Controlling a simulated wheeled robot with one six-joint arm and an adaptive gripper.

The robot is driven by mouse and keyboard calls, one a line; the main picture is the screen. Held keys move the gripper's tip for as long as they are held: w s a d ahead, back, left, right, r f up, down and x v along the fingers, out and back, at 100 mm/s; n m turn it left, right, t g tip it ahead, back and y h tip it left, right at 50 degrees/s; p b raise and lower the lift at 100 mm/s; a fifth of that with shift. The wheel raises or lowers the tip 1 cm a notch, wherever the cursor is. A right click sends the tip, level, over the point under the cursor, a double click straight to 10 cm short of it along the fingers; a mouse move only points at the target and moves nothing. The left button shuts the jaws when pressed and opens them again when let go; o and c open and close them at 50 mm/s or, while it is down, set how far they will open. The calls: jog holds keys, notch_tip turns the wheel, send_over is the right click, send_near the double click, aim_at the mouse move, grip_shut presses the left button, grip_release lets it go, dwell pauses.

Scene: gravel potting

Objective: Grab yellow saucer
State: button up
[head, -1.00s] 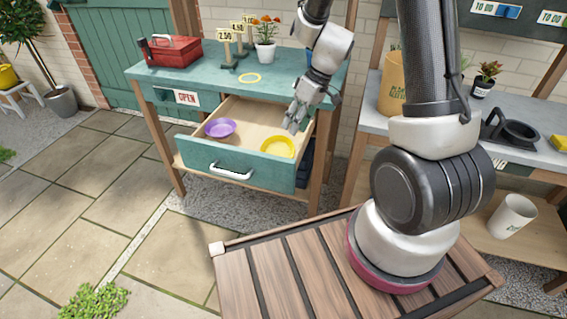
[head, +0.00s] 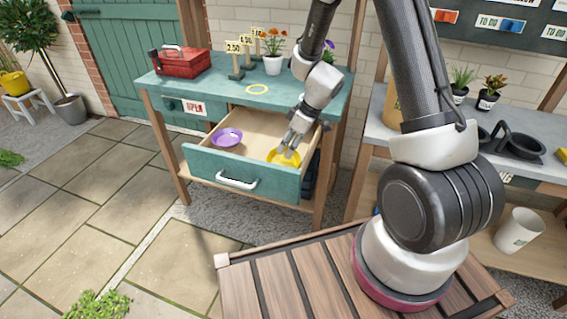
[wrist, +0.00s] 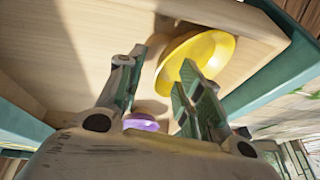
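The yellow saucer (head: 276,158) lies in the right part of the open drawer (head: 245,178). My gripper (head: 289,153) is down in the drawer over the saucer and hides part of it in the head view. In the wrist view the yellow saucer (wrist: 208,58) is just beyond the fingertips, and its near rim runs between the two fingers (wrist: 158,75). The fingers are apart. I cannot tell whether either finger touches the rim. A purple saucer (head: 227,138) lies in the left part of the drawer, and a bit of it shows between the fingers in the wrist view (wrist: 140,123).
The drawer front with its white handle (head: 237,181) and the drawer's side walls surround the saucers. Paving left of the bench is clear.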

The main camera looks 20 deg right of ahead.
grip_shut()
jog(key=shift+r, duration=0.1)
dwell(0.3)
